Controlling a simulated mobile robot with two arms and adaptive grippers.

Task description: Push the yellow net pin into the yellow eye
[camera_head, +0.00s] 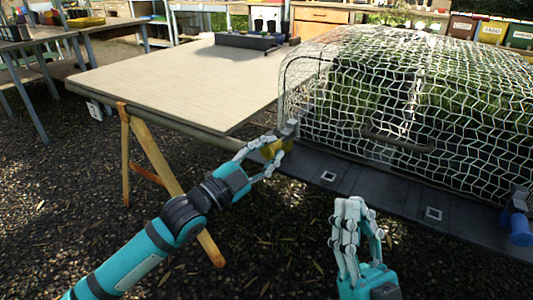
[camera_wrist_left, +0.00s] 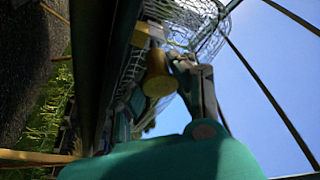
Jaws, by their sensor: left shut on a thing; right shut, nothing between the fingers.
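The yellow net pin (camera_head: 278,148) is at the near left corner of the netted frame, between the fingers of my left gripper (camera_head: 271,155). In the left wrist view its rounded yellow end (camera_wrist_left: 158,75) shows beside my finger. A small yellowish part, perhaps the yellow eye (camera_wrist_left: 141,38), lies just beyond the pin there; I cannot tell how far the pin is in it. In the head view the eye is hidden behind pin and fingers. My right gripper (camera_head: 355,212) is shut and empty, in front of the dark rail and apart from it.
The white net (camera_head: 420,90) covers the frame above a dark rail (camera_head: 380,190) with square plates. A blue pin (camera_head: 520,230) sits at the rail's right end. A wooden table (camera_head: 190,85) stands left, on a trestle (camera_head: 150,150). A dark tray (camera_head: 245,41) lies on it.

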